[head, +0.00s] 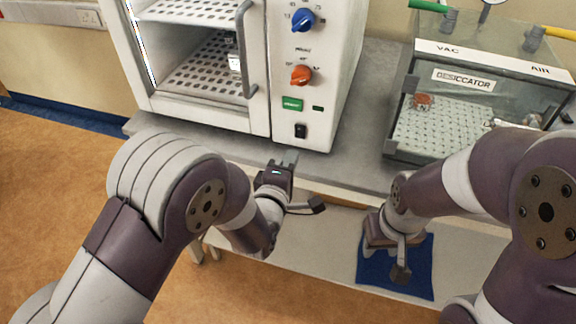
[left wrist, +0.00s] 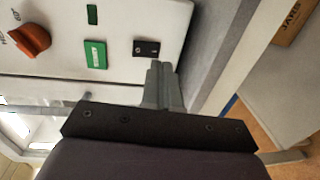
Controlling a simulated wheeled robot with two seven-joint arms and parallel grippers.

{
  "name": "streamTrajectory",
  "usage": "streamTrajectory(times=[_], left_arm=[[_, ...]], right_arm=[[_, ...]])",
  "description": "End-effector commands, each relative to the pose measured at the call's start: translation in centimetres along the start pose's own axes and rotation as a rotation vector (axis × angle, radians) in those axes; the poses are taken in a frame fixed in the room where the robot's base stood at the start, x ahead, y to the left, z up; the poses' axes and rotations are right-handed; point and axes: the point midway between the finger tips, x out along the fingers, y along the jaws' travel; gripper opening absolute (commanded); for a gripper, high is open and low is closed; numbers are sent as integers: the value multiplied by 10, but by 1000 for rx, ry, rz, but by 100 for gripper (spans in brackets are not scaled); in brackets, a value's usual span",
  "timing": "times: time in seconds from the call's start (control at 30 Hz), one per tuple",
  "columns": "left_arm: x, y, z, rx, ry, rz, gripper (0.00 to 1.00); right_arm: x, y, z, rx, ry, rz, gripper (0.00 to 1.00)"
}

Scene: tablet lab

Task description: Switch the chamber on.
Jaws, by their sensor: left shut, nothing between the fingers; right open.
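The chamber (head: 315,60) is a white cabinet at the top centre of the head view. Low on its front panel is a small black switch (head: 300,130), also in the left wrist view (left wrist: 146,48). A green label (head: 292,104) and a small dark green window (head: 318,109) sit above it; the window looks unlit. My left gripper (head: 290,157) is shut and empty, its tips just below and in front of the switch. In the left wrist view its fingertips (left wrist: 160,70) appear close beside the switch; I cannot tell whether they touch. My right gripper (head: 401,270) is open above a blue mat.
A blue knob (head: 302,20) and an orange knob (head: 300,75) sit higher on the panel. The chamber's door handle (head: 246,50) is to their left. A clear desiccator box (head: 462,80) stands at the right. The blue mat (head: 418,285) lies on the lower surface.

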Motion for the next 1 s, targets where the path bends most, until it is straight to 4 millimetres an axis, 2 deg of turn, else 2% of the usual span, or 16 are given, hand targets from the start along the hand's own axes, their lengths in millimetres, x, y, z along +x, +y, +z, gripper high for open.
streamTrajectory(times=[0.3,0.5,0.67,1.0], left_arm=[[-63,-16,1,1,-2,-2,0],[-91,-22,1,0,-2,-2,0],[-98,-23,0,0,0,-1,0],[-98,-23,0,0,0,-1,0]], right_arm=[[9,0,1,0,0,0,43],[12,0,1,0,0,0,43],[12,0,1,0,0,0,43],[12,0,1,0,0,0,43]])
